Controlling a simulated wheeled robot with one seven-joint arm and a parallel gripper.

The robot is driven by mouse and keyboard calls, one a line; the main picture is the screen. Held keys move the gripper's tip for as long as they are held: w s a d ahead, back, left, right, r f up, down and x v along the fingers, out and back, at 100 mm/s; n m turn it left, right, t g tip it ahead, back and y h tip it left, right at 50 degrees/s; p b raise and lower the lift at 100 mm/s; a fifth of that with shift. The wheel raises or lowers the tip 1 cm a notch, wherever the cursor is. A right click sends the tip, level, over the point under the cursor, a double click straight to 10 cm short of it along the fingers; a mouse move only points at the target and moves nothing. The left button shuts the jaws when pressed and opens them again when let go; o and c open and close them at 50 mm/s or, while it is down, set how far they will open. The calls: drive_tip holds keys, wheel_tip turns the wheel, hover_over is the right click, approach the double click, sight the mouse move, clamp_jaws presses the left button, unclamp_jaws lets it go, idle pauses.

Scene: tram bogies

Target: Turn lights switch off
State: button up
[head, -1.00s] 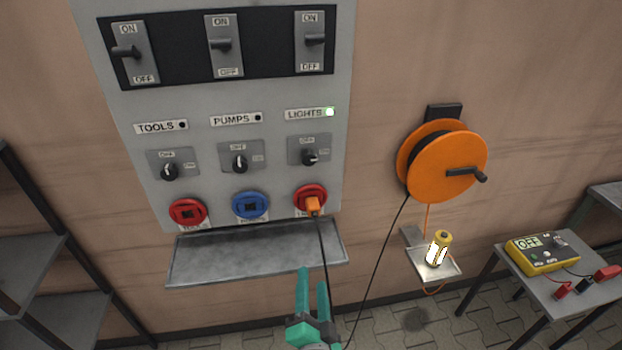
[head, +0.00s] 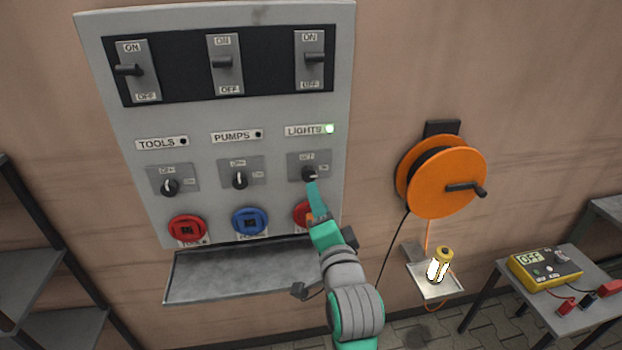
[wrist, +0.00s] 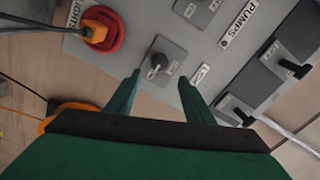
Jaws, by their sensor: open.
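The lights switch is a black rotary knob (head: 309,174) on a grey plate, below the LIGHTS label (head: 303,130). The lamp beside that label glows green. My gripper (head: 312,186) reaches up to the knob from below and partly covers its plate in the head view. In the wrist view the knob (wrist: 158,62) lies between my two open, teal fingers (wrist: 160,95), a little beyond their tips. No contact is visible. An orange plug (wrist: 94,31) sits in the red lights socket (wrist: 104,28), which my gripper partly hides in the head view.
The panel (head: 230,110) also carries breaker levers (head: 222,62), the tools knob (head: 170,187) and the pumps knob (head: 240,180). A grey shelf (head: 230,275) juts out below. An orange cable reel (head: 440,175), a lit yellow lamp (head: 438,268) and a multimeter (head: 545,268) are to the right.

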sight(310, 176)
drive_tip(key=x, duration=1)
drive_tip(key=shift+w, duration=0.2)
drive_tip(key=c, duration=1.1)
